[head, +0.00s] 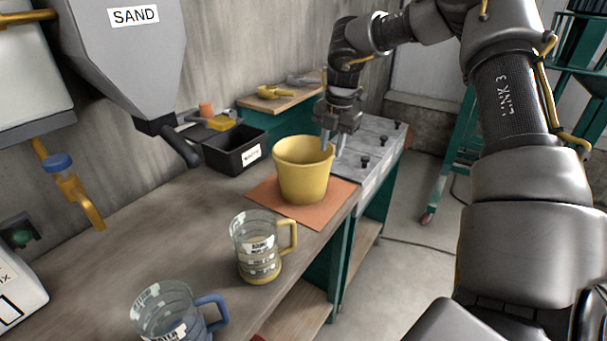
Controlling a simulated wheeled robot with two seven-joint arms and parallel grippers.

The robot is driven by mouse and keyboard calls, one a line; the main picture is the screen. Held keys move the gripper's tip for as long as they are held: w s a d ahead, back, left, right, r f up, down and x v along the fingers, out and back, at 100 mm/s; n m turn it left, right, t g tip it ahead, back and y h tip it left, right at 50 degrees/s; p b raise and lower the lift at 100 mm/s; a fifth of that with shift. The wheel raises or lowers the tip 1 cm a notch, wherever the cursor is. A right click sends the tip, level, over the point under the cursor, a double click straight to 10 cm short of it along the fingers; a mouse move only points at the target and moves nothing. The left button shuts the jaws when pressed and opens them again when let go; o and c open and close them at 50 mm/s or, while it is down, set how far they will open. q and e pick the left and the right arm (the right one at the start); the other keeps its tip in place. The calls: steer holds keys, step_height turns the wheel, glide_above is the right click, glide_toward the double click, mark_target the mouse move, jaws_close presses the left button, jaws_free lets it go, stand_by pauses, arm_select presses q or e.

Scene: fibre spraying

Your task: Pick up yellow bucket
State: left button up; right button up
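The yellow bucket (301,172) stands upright on an orange mat (335,191) on the workbench, near the middle of the head view. My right gripper (332,146) points down at the bucket's right rim, its arm coming in from the right. Its fingers look parted, with one finger over the bucket's opening and the other just outside the rim. I cannot tell whether they touch the bucket. My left gripper is out of the picture.
A glass jug with a yellow handle (260,246) and one with a blue handle (172,316) stand in front. A black bin (234,150) is behind left. A sand hopper (130,55) hangs above left. The bench edge runs right of the mat.

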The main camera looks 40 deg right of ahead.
mark_target(327, 164)
steer(key=f, duration=0.1)
steer(key=f+p, duration=0.1)
steer(key=f, duration=0.1)
steer(key=w+f, duration=0.1)
steer(key=f, duration=0.1)
steer(key=shift+a+p, duration=0.2)
steer(key=shift+p, duration=0.2)
steer(key=shift+f, duration=0.25)
jaws_close()
stand_by(0.9)
steer(key=shift+w+r, duration=0.1)
